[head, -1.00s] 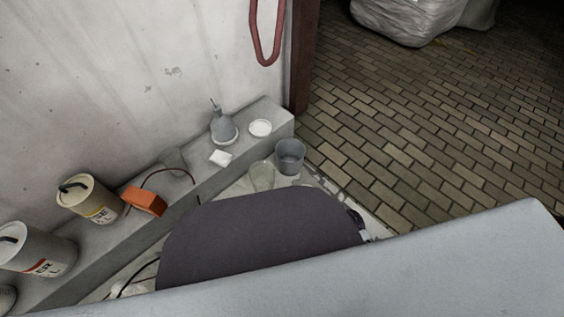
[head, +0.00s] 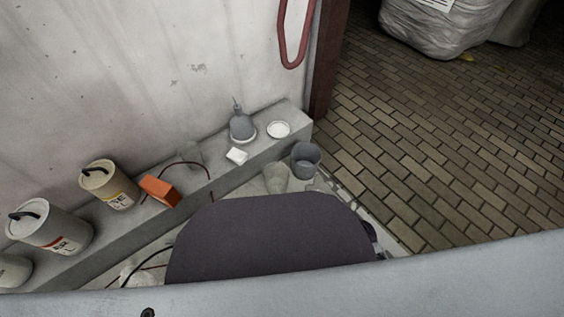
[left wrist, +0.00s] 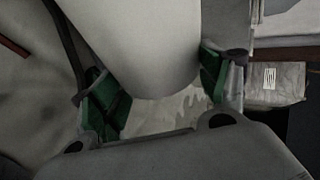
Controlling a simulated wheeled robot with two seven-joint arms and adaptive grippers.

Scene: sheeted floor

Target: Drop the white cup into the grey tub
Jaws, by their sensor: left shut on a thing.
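The grey tub (head: 305,161) stands upright on the sheeted floor, beside the end of the concrete ledge in the head view. Its opening faces up. In the left wrist view, my left gripper (left wrist: 156,75) has its green-padded fingers shut on the sides of a large smooth white rounded body, the white cup (left wrist: 150,40). Only part of the cup shows. The head view does not show the cup or the left gripper, so their distance from the tub cannot be told. My right gripper is in neither view.
A pale tumbler-like vessel (head: 276,178) stands just left of the tub. The ledge holds an oil can (head: 242,127), a white dish (head: 279,130), a small white block (head: 237,155), an orange brick (head: 160,190) and canisters (head: 108,187).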

